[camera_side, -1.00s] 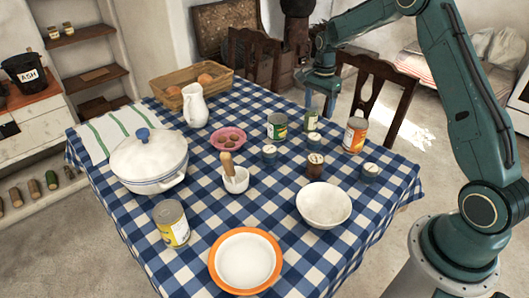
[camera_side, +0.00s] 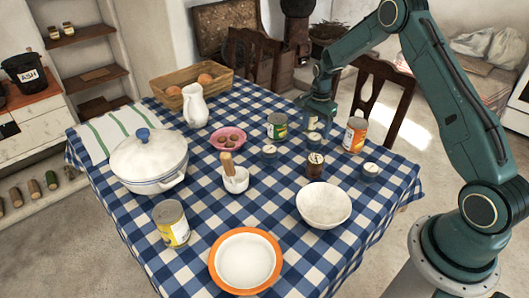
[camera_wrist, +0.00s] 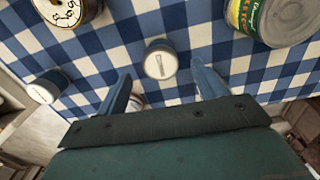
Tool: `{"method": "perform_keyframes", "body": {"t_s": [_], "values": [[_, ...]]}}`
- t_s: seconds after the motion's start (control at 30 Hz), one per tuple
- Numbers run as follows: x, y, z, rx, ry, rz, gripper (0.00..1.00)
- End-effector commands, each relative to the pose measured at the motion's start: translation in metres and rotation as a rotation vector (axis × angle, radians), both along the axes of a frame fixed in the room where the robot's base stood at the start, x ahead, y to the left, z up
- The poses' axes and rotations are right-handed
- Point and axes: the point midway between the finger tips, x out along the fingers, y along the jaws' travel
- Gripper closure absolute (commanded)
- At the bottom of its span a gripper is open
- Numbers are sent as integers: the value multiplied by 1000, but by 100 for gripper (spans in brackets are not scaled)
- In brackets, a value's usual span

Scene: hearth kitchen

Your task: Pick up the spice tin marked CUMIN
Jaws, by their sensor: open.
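My gripper (camera_side: 316,122) is low over the far right part of the table, its fingers at the small tins there. In the wrist view my gripper (camera_wrist: 164,84) is open, with nothing held. A small dark tin with a pale, marked lid (camera_wrist: 160,62) stands upright just beyond the gap between the fingertips. Another small tin (camera_wrist: 46,88) stands at the left. In the side view similar tins stand at the middle (camera_side: 269,153) and right (camera_side: 370,172). No CUMIN lettering is readable, so I cannot tell which tin bears it.
A brown round item with a dial-like top (camera_wrist: 70,10) and a large green-yellow can (camera_wrist: 280,18) flank the wrist view. An orange-labelled can (camera_side: 355,135) stands right of my gripper. A white bowl (camera_side: 323,205), mortar (camera_side: 236,182) and pot (camera_side: 148,162) are nearer the front.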

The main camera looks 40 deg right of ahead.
Motion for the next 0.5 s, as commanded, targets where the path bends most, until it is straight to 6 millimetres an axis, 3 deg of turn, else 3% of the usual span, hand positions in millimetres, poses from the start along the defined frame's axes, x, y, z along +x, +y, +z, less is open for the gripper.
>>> {"method": "perform_keyframes", "body": {"t_s": [0.3,0.5], "values": [[0,-1,-36,1,2,0,31],[0,-1,-45,1,1,0,31]]}}
